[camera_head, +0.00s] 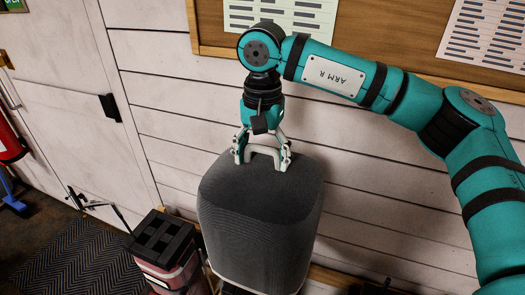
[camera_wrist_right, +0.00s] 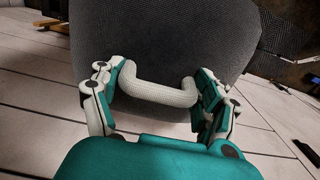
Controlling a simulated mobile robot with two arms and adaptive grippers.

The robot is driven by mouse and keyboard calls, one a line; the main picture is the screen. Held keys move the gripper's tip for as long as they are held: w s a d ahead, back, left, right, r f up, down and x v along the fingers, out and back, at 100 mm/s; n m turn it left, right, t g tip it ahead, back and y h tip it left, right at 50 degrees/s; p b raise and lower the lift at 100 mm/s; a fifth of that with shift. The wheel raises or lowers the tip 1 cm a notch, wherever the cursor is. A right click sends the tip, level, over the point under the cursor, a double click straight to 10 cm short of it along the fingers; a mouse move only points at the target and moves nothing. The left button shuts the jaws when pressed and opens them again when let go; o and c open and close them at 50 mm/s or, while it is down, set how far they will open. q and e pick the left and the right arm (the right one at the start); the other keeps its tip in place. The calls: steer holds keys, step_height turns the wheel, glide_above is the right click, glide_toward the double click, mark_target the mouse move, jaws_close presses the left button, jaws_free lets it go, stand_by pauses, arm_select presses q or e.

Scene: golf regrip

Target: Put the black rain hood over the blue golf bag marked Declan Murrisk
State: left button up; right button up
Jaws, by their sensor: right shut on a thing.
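The black rain hood (camera_head: 258,222) is a dark, box-like fabric cover with a pale loop handle on top. It hangs upright below my right gripper (camera_head: 262,155) in the head view. The gripper is shut on the handle (camera_wrist_right: 160,88), which spans between its two fingers in the right wrist view. The hood's dark fabric (camera_wrist_right: 165,40) fills the top of that view. The hood hides what is beneath it, and no blue bag or name marking can be made out. My left gripper is not in view.
A pinkish-red bag (camera_head: 172,277) with a black divided top (camera_head: 160,238) stands just left of the hood. A pale boarded wall (camera_head: 365,190) with a notice board (camera_head: 225,40) is close behind. A dark mat (camera_head: 80,262) lies at lower left.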

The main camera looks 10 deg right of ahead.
step_height(320, 180, down, 10)
steer(key=b, duration=0.6)
steer(key=shift+r, duration=0.1)
steer(key=shift+b, duration=0.4)
stand_by(0.6)
step_height(320, 180, down, 10)
steer(key=b, duration=0.7)
stand_by(0.7)
steer(key=shift+f+b, duration=0.45)
steer(key=shift+b, duration=0.05)
steer(key=o, duration=1.7)
steer(key=shift+c, duration=1.3)
steer(key=shift+r, duration=0.1)
